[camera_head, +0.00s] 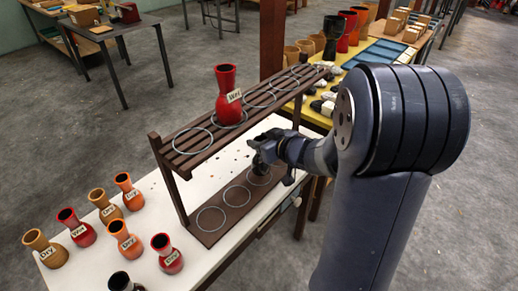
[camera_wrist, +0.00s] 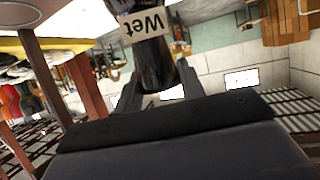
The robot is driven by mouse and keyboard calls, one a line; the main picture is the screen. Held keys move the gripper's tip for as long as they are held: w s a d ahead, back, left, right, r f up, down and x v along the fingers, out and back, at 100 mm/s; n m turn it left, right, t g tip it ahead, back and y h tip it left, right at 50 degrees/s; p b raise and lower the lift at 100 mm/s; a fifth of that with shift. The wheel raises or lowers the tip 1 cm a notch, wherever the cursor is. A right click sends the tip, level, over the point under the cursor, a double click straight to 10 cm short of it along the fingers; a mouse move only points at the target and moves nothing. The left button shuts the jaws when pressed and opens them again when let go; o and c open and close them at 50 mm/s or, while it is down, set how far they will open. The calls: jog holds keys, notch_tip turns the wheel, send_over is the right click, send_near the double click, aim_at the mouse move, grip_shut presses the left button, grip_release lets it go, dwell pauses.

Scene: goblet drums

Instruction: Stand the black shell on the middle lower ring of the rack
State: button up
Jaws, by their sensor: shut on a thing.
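My gripper (camera_head: 266,152) is at the rack's lower shelf, over or near the right lower ring (camera_head: 259,177). In the wrist view its fingers (camera_wrist: 158,88) are shut on a black shell (camera_wrist: 154,62) with a "Wet" label. In the head view the held shell is hard to tell from the dark gripper, and I cannot tell whether it touches the shelf. The middle lower ring (camera_head: 237,205) is empty, left of my gripper. The left lower ring (camera_head: 211,229) is also empty. The rack (camera_head: 165,160) is dark brown with slats on top.
A red "Wet" shell (camera_head: 225,92) stands on the upper shelf among several rings. Several orange, red and tan shells and another dark shell (camera_head: 120,282) stand on the white table (camera_head: 205,267) at left and front. A yellow table with more shells is behind.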

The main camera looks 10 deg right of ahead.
jog(key=shift+w+a+f+b, duration=0.15)
jog(key=shift+f+b, duration=0.3)
jog(key=shift+f, duration=0.45)
jog(key=shift+w+a+f+b, duration=0.1)
jog(key=shift+w+f+b, duration=0.25)
jog(key=shift+f, duration=0.5)
jog(key=shift+s+f, duration=0.1)
jog(key=shift+s, duration=0.05)
jog(key=shift+f, duration=0.15)
jog(key=o, duration=1.3)
jog(key=shift+c, duration=0.2)
